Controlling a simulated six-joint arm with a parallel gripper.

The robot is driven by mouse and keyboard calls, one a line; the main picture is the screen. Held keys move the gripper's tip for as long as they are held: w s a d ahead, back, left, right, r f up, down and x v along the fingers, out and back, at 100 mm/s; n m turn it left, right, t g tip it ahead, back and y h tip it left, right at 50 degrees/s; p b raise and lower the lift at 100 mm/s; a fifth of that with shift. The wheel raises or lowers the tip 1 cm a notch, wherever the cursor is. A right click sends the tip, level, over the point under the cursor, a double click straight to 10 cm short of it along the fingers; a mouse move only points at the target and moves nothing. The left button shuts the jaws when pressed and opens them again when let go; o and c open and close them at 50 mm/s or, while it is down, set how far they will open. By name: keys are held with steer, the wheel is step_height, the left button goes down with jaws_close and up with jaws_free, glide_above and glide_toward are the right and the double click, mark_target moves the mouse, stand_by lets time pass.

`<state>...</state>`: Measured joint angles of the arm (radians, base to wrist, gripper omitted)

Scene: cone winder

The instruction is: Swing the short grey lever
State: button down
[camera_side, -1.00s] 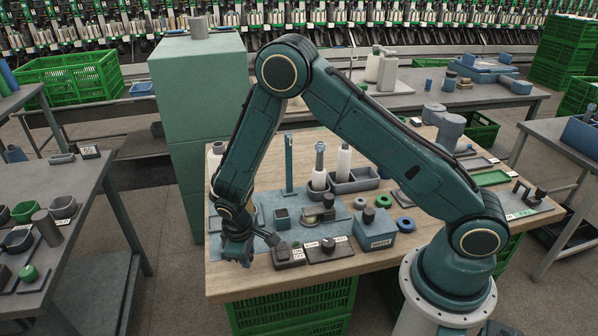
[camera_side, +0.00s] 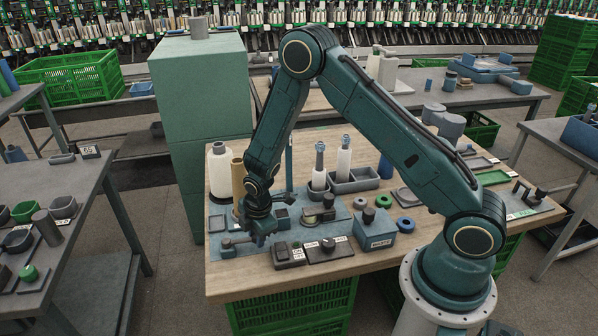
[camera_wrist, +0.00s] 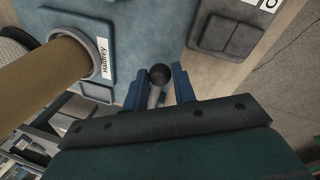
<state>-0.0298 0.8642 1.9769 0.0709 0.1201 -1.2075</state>
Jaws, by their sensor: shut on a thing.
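The short grey lever (camera_side: 238,241) is on a blue-grey plate near the table's front left corner. In the side view its rod runs right, from a round grey hub into the jaws. My gripper (camera_side: 261,240) is low over the plate, shut on the lever. In the wrist view my gripper (camera_wrist: 158,82) has its two blue fingers on either side of the lever's dark round knob (camera_wrist: 159,73). The lever's grey shaft (camera_wrist: 154,97) runs down between them. The side view hides the held end.
A tan tube (camera_side: 238,180) and a white cone (camera_side: 219,172) stand just behind the lever. A dark switch block (camera_side: 290,254) lies close to the right of my gripper. A blue box (camera_side: 376,228) is farther right. The front left table strip is bare.

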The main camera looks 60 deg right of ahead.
steer(key=shift+w+d+n, duration=0.55)
steer(key=shift+w+n, duration=0.05)
steer(key=shift+n, duration=0.6)
steer(key=c, duration=1.1)
jaws_free()
steer(key=shift+y, duration=0.3)
steer(key=shift+c, duration=0.2)
steer(key=shift+r, duration=0.1)
step_height(320, 180, up, 13)
steer(key=s, duration=0.2)
steer(key=shift+s+a+r, duration=0.15)
steer(key=shift+s+r, duration=0.05)
steer(key=shift+s, duration=0.1)
